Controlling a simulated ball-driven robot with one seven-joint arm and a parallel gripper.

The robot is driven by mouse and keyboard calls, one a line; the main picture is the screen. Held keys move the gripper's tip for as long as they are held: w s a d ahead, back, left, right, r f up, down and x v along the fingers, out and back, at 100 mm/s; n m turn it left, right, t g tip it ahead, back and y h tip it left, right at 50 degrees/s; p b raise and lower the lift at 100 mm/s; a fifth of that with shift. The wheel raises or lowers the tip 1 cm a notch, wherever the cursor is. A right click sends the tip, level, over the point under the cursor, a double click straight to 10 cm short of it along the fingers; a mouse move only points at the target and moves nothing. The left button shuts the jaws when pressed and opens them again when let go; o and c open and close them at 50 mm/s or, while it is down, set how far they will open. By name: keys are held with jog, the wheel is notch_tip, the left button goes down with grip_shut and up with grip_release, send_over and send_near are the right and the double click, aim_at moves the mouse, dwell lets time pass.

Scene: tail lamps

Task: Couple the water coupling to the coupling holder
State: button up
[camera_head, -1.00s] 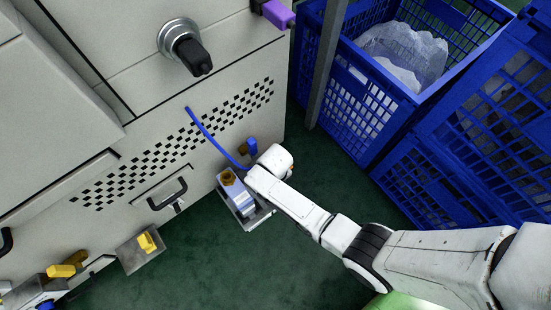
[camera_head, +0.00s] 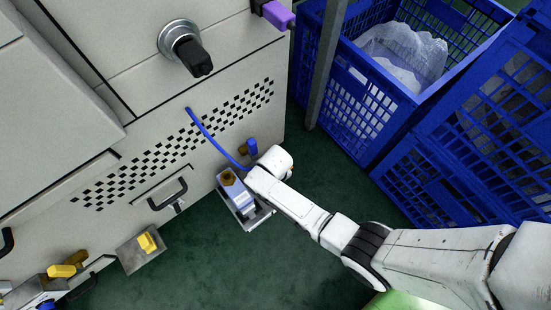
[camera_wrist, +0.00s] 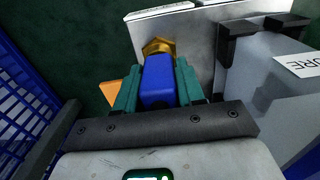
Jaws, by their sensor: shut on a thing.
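The water coupling, a blue body with a brass hex end, shows in the wrist view (camera_wrist: 158,82) between the two green fingers of my gripper (camera_wrist: 158,76). The gripper is shut on its sides and the brass end points away from my palm. A bracket-mounted unit with a brass-coloured top (camera_head: 229,177), which looks like the coupling holder, stands left of my wrist. The coupling appears apart from it. My fingers are hidden in the head view.
The pale machine front (camera_head: 120,140) stands close behind, with a black handle (camera_head: 168,194) and a yellow fitting (camera_head: 147,242) on a bracket. Blue crates (camera_head: 350,105) and a grey post (camera_head: 321,65) stand at right. Green floor is open in front.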

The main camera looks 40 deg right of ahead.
jog(key=o, duration=1.2)
jog(key=shift+o, duration=0.2)
notch_tip(320, 180, up, 11)
jog(key=p, duration=0.5)
jog(key=shift+f+p, duration=0.1)
jog(key=shift+p, duration=0.3)
